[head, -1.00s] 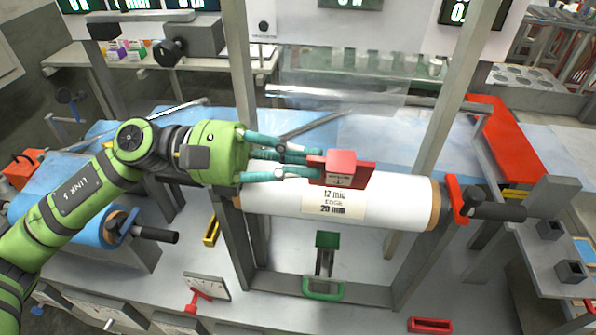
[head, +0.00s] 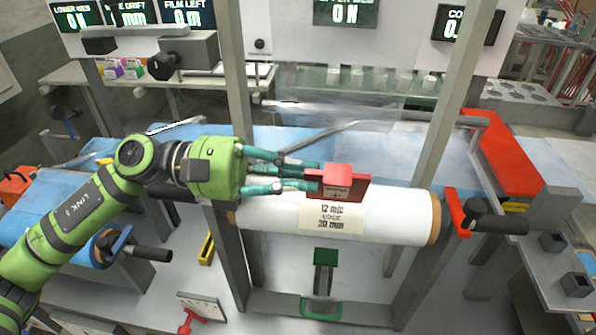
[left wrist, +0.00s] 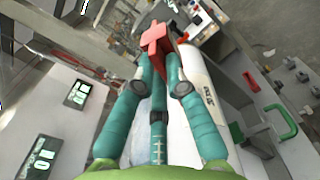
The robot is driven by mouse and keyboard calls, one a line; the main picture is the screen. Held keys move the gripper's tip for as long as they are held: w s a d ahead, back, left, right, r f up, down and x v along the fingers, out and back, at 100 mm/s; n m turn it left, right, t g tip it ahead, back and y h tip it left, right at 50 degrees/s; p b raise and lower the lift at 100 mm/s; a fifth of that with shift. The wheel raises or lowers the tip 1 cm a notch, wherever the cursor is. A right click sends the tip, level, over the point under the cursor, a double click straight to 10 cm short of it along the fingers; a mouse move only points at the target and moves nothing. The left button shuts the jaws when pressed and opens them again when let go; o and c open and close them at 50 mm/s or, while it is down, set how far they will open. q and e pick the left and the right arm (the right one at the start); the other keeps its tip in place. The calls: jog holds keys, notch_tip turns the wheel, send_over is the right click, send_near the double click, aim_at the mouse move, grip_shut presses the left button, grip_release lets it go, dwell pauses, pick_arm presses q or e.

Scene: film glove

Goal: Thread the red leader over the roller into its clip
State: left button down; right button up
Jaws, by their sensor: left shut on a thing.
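The red leader (head: 351,187) is a red block with a plate and a small label, in the middle of the head view. My left gripper (head: 312,180) comes in from the left and is shut on the leader. The leader appears just above or at the upper edge of the white roller (head: 385,212); I cannot tell whether it touches. In the left wrist view the teal fingers (left wrist: 160,65) close around the red leader (left wrist: 157,40). A green clip (head: 322,300) with an upright green block (head: 326,256) is below the roller. My right gripper is not in view.
Grey upright posts (head: 447,110) flank the roller. A red lever with a dark handle (head: 490,222) is at its right end. A blue film roll (head: 60,235) lies at left, a red panel (head: 500,150) at right. The grey deck in front is mostly open.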

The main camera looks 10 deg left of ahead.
pick_arm(q)
jog(key=s+r, duration=0.4)
jog(key=s, duration=0.1)
dwell(0.6)
